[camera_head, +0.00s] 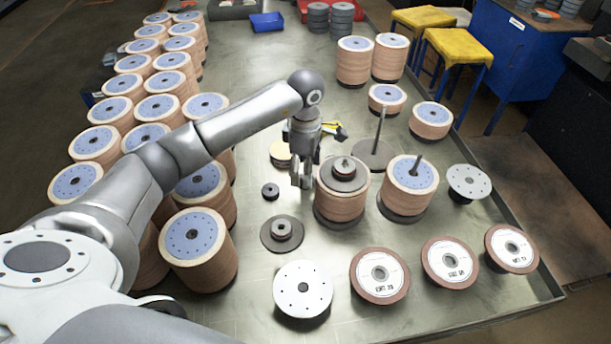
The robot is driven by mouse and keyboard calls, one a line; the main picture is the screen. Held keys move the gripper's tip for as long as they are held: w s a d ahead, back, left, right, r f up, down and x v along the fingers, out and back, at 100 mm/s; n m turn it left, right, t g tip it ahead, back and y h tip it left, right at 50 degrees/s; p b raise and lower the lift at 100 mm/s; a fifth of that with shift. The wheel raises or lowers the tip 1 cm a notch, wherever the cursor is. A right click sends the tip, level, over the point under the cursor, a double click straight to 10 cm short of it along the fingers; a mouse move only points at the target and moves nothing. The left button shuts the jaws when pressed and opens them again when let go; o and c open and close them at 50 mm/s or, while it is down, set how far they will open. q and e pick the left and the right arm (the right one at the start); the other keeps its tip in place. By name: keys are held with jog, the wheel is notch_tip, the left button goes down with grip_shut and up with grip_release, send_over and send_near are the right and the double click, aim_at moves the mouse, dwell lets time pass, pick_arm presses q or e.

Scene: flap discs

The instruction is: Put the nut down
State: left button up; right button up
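A small dark ring-shaped nut (270,191) lies flat on the metal table, left of my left gripper. My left gripper (301,184) points down in the middle of the table, a little right of this nut and apart from it. Its fingers are seen close together from the side; whether they are open or hold anything is not clear. Just right of it stands a stack of flap discs (341,203) with a grey plate and a small dark piece (344,163) on top. My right gripper is not in view.
A grey flange (282,234) lies in front of the gripper. A spindle stack (408,188) and an upright rod (380,130) stand to the right. Many disc stacks (198,250) line the left. Loose discs (303,289) lie in front. Some table between them is bare.

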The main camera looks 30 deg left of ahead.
pick_arm(q)
notch_tip(320, 180, up, 9)
jog(key=b, duration=0.1)
jog(key=shift+b, duration=0.35)
